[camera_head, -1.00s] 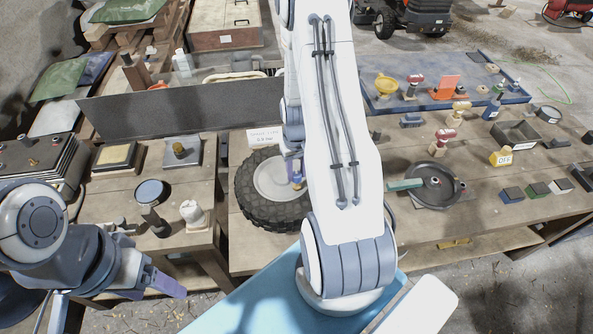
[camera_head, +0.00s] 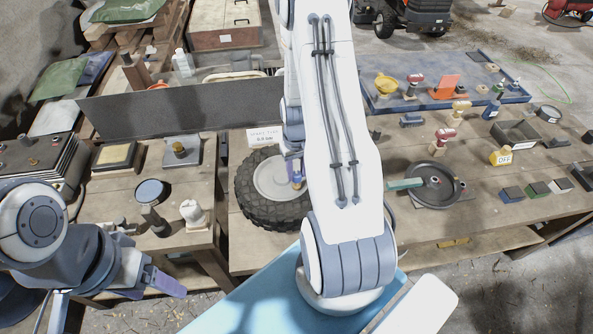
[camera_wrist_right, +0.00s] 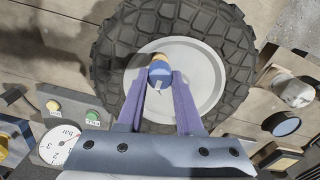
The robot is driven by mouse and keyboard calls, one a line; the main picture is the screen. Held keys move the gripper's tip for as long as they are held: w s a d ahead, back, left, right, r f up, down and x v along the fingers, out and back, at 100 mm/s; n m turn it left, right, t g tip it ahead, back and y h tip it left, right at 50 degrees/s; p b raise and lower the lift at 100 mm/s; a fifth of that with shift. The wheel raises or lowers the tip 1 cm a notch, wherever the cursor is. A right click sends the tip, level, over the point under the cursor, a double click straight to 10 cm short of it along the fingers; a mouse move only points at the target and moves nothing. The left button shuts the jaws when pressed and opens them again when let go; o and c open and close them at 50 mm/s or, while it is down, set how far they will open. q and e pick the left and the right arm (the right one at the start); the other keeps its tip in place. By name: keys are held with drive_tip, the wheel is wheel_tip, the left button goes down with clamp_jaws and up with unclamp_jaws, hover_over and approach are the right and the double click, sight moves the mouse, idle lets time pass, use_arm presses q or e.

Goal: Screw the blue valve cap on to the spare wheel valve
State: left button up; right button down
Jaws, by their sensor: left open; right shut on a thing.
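The spare wheel (camera_head: 250,212) lies flat on the bench, with a dark knobbly tyre and a pale grey hub. My right gripper (camera_head: 295,181) is over the right part of the hub, partly hidden by my right arm. In the right wrist view, its two purple fingers (camera_wrist_right: 158,84) are shut on the blue valve cap (camera_wrist_right: 159,74). A tan-yellow part (camera_wrist_right: 157,57) shows at the cap's far end. The valve cannot be made out clearly, and I cannot tell whether the cap touches it. My left gripper (camera_head: 150,262) is open and empty at the lower left, away from the wheel.
A white label card (camera_head: 265,137) stands behind the wheel. A pressure gauge (camera_wrist_right: 58,143) shows in the right wrist view. A round black tray (camera_head: 432,187) is right of my right arm. A grey panel (camera_head: 180,106) runs behind the left benches. Small items crowd the right bench.

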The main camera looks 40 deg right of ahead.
drive_tip(key=shift+f, duration=0.2)
drive_tip(key=shift+f+b, duration=0.9)
drive_tip(key=shift+f, duration=0.15)
drive_tip(key=shift+c, duration=2.4)
unclamp_jaws()
drive_tip(key=shift+r, duration=0.1)
wheel_tip(320, 180, up, 10)
drive_tip(key=shift+r+b, duration=0.2)
drive_tip(key=shift+b, duration=0.7)
drive_tip(key=shift+a, duration=0.1)
